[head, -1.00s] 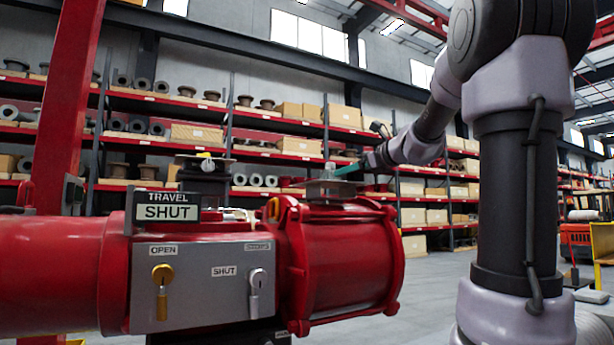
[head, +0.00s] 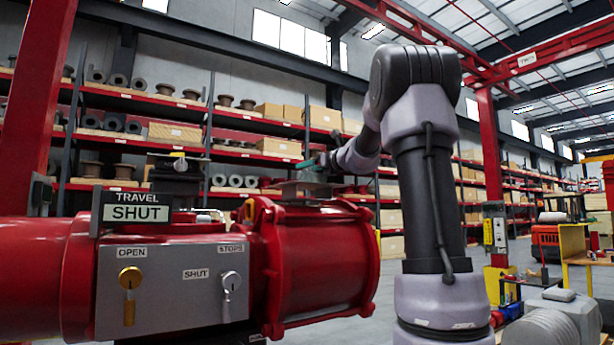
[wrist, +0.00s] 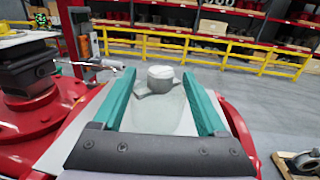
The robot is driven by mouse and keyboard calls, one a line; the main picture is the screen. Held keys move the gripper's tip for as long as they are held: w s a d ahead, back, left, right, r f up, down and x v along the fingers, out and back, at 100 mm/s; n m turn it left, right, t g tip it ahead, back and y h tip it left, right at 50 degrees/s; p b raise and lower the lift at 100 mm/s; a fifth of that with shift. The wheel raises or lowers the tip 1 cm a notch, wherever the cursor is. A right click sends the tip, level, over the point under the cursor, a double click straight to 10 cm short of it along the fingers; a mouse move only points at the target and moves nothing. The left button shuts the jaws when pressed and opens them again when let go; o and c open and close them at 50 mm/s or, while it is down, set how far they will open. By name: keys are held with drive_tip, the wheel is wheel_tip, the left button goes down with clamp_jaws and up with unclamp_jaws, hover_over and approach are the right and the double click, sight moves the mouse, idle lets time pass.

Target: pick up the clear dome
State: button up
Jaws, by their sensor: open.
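The clear dome (wrist: 165,115) lies between the two teal fingers of my gripper (wrist: 159,73) in the wrist view. In the head view the dome (head: 312,175) is small, on a flat plate (head: 298,187) above the red actuator (head: 315,250). A teal fingertip of my gripper (head: 305,164) overlaps it there. Whether a finger touches it cannot be told.
The actuator's grey panel (head: 170,285) carries OPEN and SHUT key locks, with a TRAVEL SHUT sign (head: 135,210) above. A dark block (wrist: 25,72) with a handle stands left of my gripper. A yellow railing (wrist: 235,55) and shelves are behind, with open floor between.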

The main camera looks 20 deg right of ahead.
drive_tip(key=shift+x, duration=0.9)
clamp_jaws()
